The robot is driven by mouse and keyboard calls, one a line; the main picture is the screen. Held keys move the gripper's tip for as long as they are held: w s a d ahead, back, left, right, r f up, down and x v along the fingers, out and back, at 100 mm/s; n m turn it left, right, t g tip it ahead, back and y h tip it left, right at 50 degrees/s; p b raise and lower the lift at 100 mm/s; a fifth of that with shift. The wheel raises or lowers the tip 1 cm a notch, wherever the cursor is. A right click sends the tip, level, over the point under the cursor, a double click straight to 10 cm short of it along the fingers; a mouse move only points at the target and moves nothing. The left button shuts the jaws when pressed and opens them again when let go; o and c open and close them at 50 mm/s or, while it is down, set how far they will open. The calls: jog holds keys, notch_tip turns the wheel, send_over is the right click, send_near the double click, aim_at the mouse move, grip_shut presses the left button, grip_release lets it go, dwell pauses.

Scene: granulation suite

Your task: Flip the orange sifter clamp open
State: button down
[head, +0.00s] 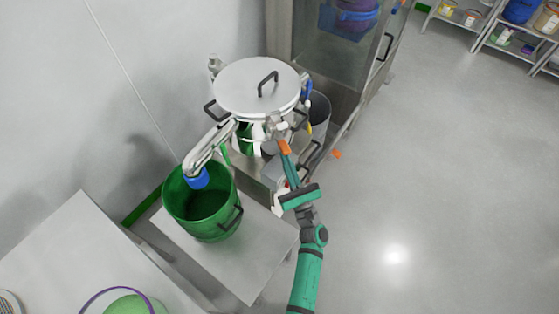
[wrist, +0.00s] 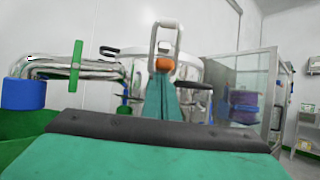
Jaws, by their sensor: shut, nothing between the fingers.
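The orange sifter clamp (head: 285,147) is on the front of the sifter, just under its round white lid (head: 256,86). In the wrist view the clamp's orange end (wrist: 165,64) shows straight ahead, below an upright pale metal loop (wrist: 166,38). My gripper (head: 289,165) reaches up to the clamp from below and in front. Its teal fingers are together, with the tips (wrist: 164,80) at or just short of the orange end. Nothing shows held between them. I cannot tell whether the tips touch the clamp, and the fingers hide its lower part.
A metal outlet pipe (head: 207,143) with a blue end hangs over a green bin (head: 203,205) at left. A steel cabinet (head: 349,60) stands behind right. A bench (head: 90,255) is at lower left. The floor at right is mostly clear, with a small orange thing (head: 337,154) near the sifter.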

jog(key=shift+s+d+r, duration=0.1)
jog(key=shift+s+r, duration=0.1)
jog(key=shift+r, duration=0.65)
jog(key=shift+s+r, duration=0.15)
jog(key=shift+r, duration=0.65)
jog(key=shift+w+a+r, duration=0.1)
jog(key=shift+r, duration=0.5)
jog(key=shift+w+a+r, duration=0.1)
jog(key=shift+r, duration=0.5)
jog(key=shift+s+f, duration=0.15)
jog(key=shift+f, duration=0.4)
send_near(286, 154)
jog(key=s+r, duration=0.1)
jog(key=s+d+r, duration=0.1)
jog(key=s, duration=0.1)
jog(key=shift+d+r, duration=0.15)
jog(key=shift+d, duration=0.1)
